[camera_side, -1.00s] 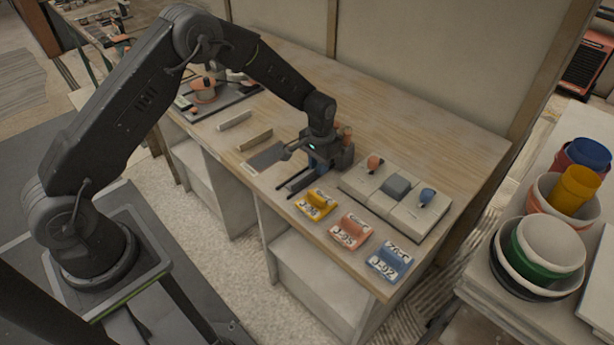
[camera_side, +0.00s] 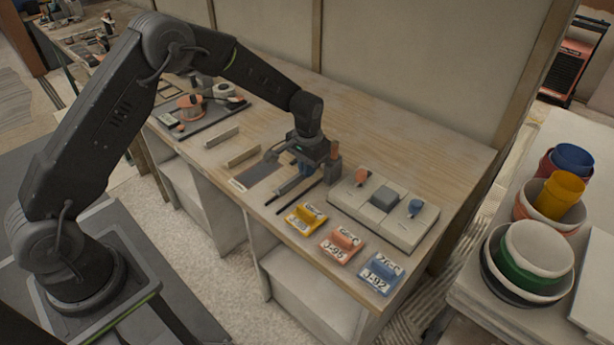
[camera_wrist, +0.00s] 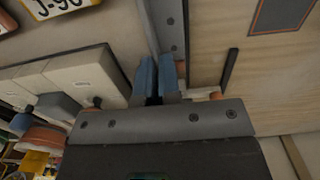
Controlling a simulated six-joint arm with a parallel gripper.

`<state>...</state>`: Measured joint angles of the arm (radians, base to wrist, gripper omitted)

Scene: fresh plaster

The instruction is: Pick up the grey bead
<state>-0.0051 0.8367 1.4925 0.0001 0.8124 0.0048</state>
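The grey bead (camera_side: 293,189) is a long, narrow angled strip. In the wrist view the bead (camera_wrist: 171,35) shows small holes along one flange and runs from the top edge down to the fingers. My gripper (camera_side: 305,169) points down over the bench, and its two blue fingers (camera_wrist: 157,75) are close together with the bead's edge between them. In the side view the bead hangs slightly above the bench, over thin dark strips (camera_wrist: 230,68). The gripper body hides its far end.
Yellow (camera_side: 306,217), salmon (camera_side: 340,245) and blue (camera_side: 381,272) labelled blocks line the bench's front edge. A pale box with coloured knobs (camera_side: 410,230) stands to the right. A dark flat panel (camera_side: 258,174) lies to the left. The back of the bench (camera_side: 420,150) is clear.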

